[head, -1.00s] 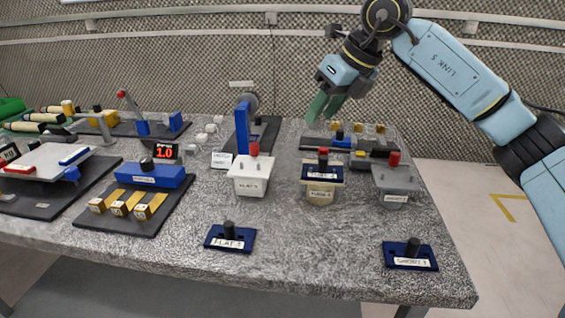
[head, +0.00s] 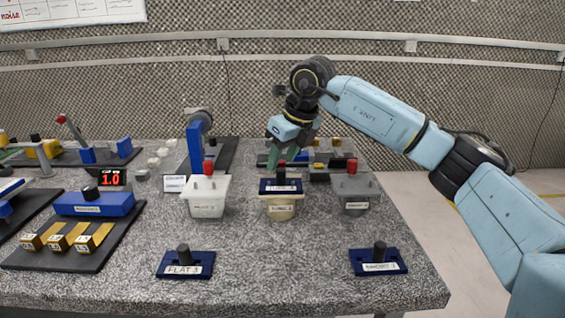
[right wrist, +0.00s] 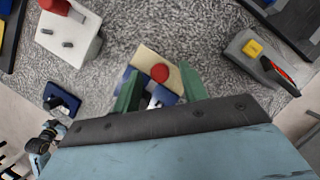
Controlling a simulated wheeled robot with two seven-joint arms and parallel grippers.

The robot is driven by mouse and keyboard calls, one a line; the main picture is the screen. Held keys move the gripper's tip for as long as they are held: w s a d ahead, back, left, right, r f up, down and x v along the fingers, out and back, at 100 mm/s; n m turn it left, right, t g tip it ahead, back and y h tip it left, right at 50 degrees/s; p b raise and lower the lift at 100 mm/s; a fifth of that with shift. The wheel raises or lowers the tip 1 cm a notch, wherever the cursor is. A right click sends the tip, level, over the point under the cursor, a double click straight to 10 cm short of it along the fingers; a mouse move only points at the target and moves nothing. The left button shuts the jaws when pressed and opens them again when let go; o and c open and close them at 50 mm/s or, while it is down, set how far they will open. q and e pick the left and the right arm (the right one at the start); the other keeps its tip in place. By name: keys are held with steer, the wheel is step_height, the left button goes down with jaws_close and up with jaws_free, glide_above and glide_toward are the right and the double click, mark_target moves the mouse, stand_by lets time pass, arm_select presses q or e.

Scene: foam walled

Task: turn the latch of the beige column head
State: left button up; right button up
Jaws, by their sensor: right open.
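The beige column head (head: 281,209) stands in the middle of a row of three on the speckled table. In the right wrist view the red knob (right wrist: 160,72) sits on the beige top (right wrist: 146,58) between my green fingers. My right gripper (head: 287,156) is open and empty, pointing down over the beige head; it also shows in the wrist view (right wrist: 160,90). Contact with the knob cannot be told. My left gripper is out of view.
A white column head (head: 207,200) stands to the left and a grey one (head: 356,197) to the right, close by. Blue plates with black knobs lie in front, left (head: 186,264) and right (head: 378,262). The table between these plates is clear.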

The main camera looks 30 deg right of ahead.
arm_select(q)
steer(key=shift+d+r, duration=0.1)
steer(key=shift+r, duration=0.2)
arm_select(e)
steer(key=shift+w+f, duration=0.1)
steer(key=shift+f, duration=0.25)
jaws_close()
